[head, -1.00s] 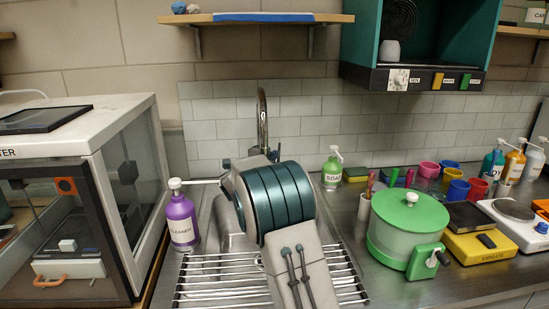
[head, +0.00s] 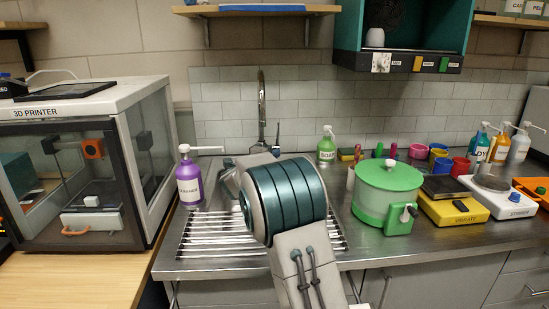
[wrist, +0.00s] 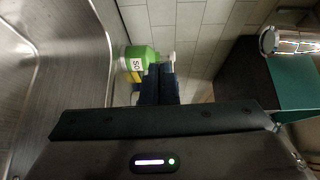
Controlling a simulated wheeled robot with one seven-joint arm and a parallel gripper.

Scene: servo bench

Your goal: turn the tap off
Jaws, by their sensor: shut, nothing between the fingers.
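The chrome tap (head: 262,105) stands upright against the tiled back wall in the head view; my arm hides its base. A thin dark lever-like part (head: 277,135) shows just right of its foot. In the wrist view a chrome piece (wrist: 290,40), probably part of the tap, lies at the upper right, apart from my fingers. My gripper (wrist: 159,84) has its two dark fingers together, with nothing between them, pointing towards the green soap bottle (wrist: 138,60). I cannot see whether water runs.
The soap bottle (head: 327,148) stands right of the tap. A purple cleaner bottle (head: 189,182) stands left. The metal drying rack (head: 210,240) lies beneath my arm. A green pot (head: 386,190) is at the right, a 3D printer (head: 75,112) at the left.

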